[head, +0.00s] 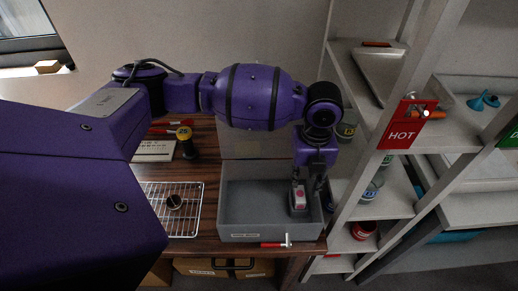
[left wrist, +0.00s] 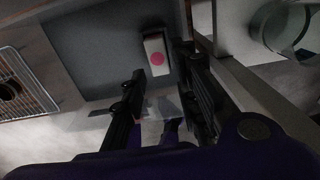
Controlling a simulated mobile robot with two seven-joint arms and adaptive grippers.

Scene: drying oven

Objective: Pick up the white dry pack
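The white dry pack (head: 299,196) is a small white block with a pink mark. It is in the right part of a grey open box (head: 248,237). In the left wrist view the dry pack (left wrist: 155,47) shows a round pink dot, just beyond the fingertips. My left gripper (head: 310,190) reaches down into the box at the dry pack. In the left wrist view my left gripper (left wrist: 161,70) has its fingers apart, with the pack roughly in line with the gap. I cannot tell whether they touch it. My right gripper is not in view.
The box stands on a wooden table (head: 120,190), close to a white shelf post (head: 335,180) on the right. A wire rack (head: 190,227) lies left of the box. A red HOT sign (head: 401,128) hangs on the shelf. A glass jar (left wrist: 282,28) is right of the fingers.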

